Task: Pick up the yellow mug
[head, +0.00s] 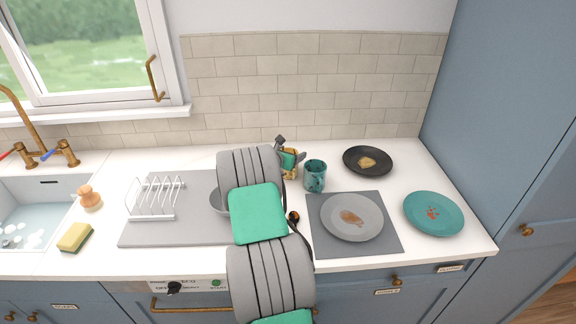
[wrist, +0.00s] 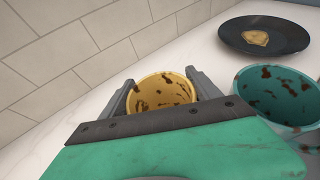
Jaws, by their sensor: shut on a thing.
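The yellow mug (wrist: 163,93) sits between the two fingers of my gripper (wrist: 160,97) in the wrist view, its opening facing up with dark brown spots inside. My gripper is shut on it, one finger on each side. In the head view, a small part of the yellow mug (head: 293,170) shows behind my arm, beside my gripper (head: 286,158); most of it is hidden. I cannot tell whether the mug touches the counter.
A teal mug (head: 315,175) with dark spots stands close to the right of the yellow mug. A black plate (head: 368,161) with food is behind it. A grey plate (head: 352,217) lies on a grey mat (head: 316,241), and a teal plate (head: 433,213) is farther right. A dish rack (head: 156,198) stands left.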

